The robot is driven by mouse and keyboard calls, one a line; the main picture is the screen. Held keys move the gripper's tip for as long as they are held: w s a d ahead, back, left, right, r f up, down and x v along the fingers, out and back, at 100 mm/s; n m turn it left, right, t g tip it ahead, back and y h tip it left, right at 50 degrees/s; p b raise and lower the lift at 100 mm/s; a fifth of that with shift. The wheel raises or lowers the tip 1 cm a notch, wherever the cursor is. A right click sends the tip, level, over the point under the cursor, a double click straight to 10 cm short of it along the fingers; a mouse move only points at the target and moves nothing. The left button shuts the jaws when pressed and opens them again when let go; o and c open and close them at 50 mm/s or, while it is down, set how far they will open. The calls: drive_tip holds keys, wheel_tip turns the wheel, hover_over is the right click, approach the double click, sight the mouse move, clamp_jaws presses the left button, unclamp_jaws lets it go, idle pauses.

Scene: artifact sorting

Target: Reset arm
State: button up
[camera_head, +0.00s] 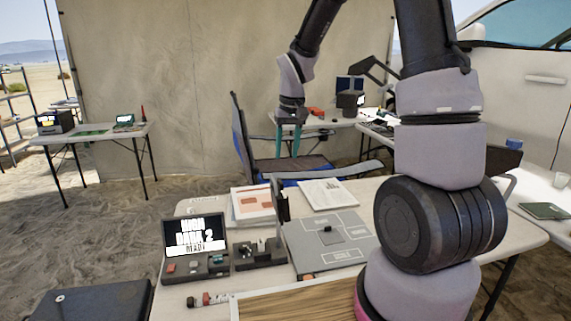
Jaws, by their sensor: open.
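My arm rises at the right of the head view and bends over to the left. My gripper (287,152) hangs from its end, pointing down. Its two teal fingers are apart, with nothing seen between them. It is well above and behind the near table (510,238), in line with the folding chair (240,140) in the picture. How far it is from the chair I cannot tell.
The near table holds a small console with a screen (195,235), a black tray device (260,253), papers (253,204), a grey labelled board (325,240) and a wooden-surfaced tray (290,305). Another table (95,137) stands far left, with sandy floor between.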

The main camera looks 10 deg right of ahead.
drive_tip(key=shift+r, duration=0.55)
drive_tip(key=shift+s+d+r, duration=0.1)
drive_tip(key=s+d+r+m+t, duration=0.2)
drive_tip(key=s+r+t, duration=0.1)
drive_tip(key=s+r, duration=0.6)
drive_tip(key=s+d+r+m+t+y, duration=0.1)
drive_tip(key=s+d+r+m+t, duration=0.1)
drive_tip(key=s+r, duration=0.7)
drive_tip(key=s+d, duration=0.1)
drive_tip(key=s, duration=0.2)
drive_tip(key=shift+s+d+t, duration=0.15)
drive_tip(key=shift+t, duration=0.25)
